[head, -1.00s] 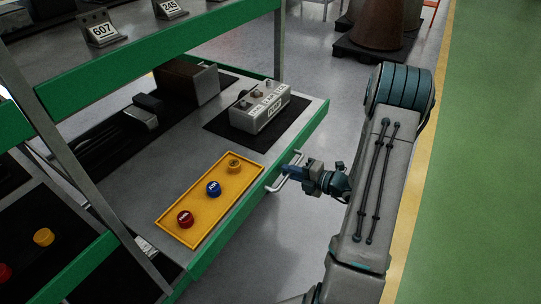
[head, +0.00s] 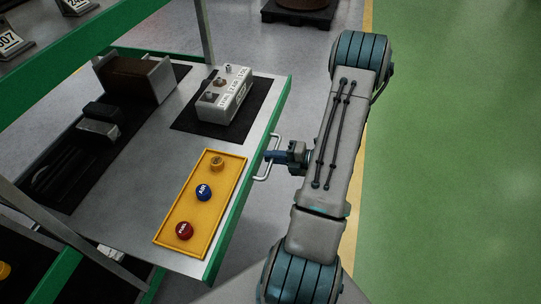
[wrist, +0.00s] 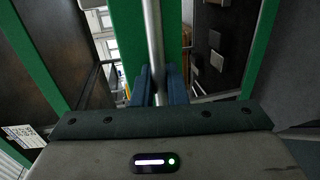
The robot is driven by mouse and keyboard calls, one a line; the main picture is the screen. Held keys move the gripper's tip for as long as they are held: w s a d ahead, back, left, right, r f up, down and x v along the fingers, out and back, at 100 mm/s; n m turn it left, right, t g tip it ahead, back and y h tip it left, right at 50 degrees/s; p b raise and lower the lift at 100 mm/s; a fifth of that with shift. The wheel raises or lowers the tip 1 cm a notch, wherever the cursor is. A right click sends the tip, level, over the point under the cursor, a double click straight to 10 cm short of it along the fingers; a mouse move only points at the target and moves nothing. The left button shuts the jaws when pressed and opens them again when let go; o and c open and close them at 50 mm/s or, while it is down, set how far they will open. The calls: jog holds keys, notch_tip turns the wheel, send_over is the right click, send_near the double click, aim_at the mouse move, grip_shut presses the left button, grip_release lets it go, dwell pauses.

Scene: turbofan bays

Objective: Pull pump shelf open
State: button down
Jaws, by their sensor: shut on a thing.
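The pump shelf (head: 130,188) is a grey sliding shelf with a green front edge, and it stands out from the rack in the head view. A pale bar handle (head: 267,168) is fixed to its green front. My gripper (head: 271,156) is shut on this handle. In the wrist view the blue fingers of my gripper (wrist: 157,84) sit on both sides of the metal handle bar (wrist: 153,35). The pump (head: 225,94), a grey box with knobs and labels, rests on a black mat at the shelf's far end.
A yellow tray (head: 235,180) holds a yellow, a blue and a red cap near the shelf's front. A brown and grey block (head: 135,76) and dark parts lie further in. Grey floor is clear in front; a dark pallet (head: 299,14) stands at the back.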

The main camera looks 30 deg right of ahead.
jog(key=c, duration=1.8)
grip_release()
jog(key=v, duration=1.4)
jog(key=shift+p, duration=0.4)
jog(key=shift+a, duration=0.1)
